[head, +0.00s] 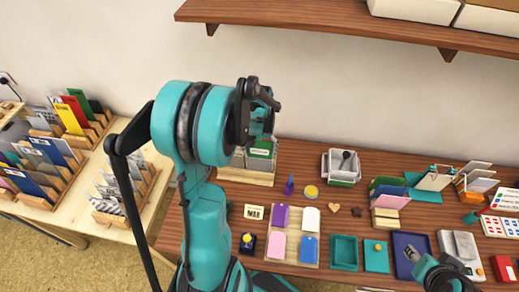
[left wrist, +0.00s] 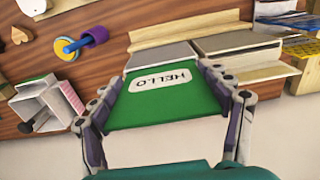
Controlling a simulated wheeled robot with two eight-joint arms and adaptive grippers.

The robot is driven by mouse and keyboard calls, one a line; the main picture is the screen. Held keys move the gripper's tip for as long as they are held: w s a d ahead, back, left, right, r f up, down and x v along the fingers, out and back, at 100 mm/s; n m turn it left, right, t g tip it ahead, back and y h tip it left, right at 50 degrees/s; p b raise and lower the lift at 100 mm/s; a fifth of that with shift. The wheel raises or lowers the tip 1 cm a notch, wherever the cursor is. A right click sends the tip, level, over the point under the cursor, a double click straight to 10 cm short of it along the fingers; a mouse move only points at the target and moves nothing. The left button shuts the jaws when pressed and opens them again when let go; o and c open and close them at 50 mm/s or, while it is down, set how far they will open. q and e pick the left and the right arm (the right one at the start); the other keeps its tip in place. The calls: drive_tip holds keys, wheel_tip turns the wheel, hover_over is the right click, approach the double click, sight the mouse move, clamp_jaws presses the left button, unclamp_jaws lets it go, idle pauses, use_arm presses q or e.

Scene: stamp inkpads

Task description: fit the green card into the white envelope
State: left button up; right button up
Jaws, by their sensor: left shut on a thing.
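My left gripper (head: 262,104) is shut on the green card (left wrist: 165,102), which bears a white "HELLO" label. The left wrist view shows the card between its two fingers (left wrist: 163,122). In the head view, the green card (head: 261,148) shows just under the gripper, above a wooden rack (head: 246,177). A pale grey-white panel (left wrist: 152,57), perhaps the white envelope, lies just beyond the card's far edge in the left wrist view. I cannot tell whether the card's edge is inside it. Part of my right arm shows at the lower right; its fingers are not clear.
Stamps and inkpads, including a purple pad (head: 280,214) and a blue pad (head: 309,248), lie in front of the rack. A grey tray (head: 341,168) stands to its right. A wooden shelf (head: 340,22) overhangs the back. Card racks fill the left table.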

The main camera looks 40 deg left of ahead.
use_arm(q)
drive_tip(key=shift+f+b, duration=0.95)
drive_tip(key=shift+f, duration=0.25)
drive_tip(key=o, duration=0.9)
drive_tip(key=shift+c, duration=0.2)
wheel_tip(320, 180, up, 12)
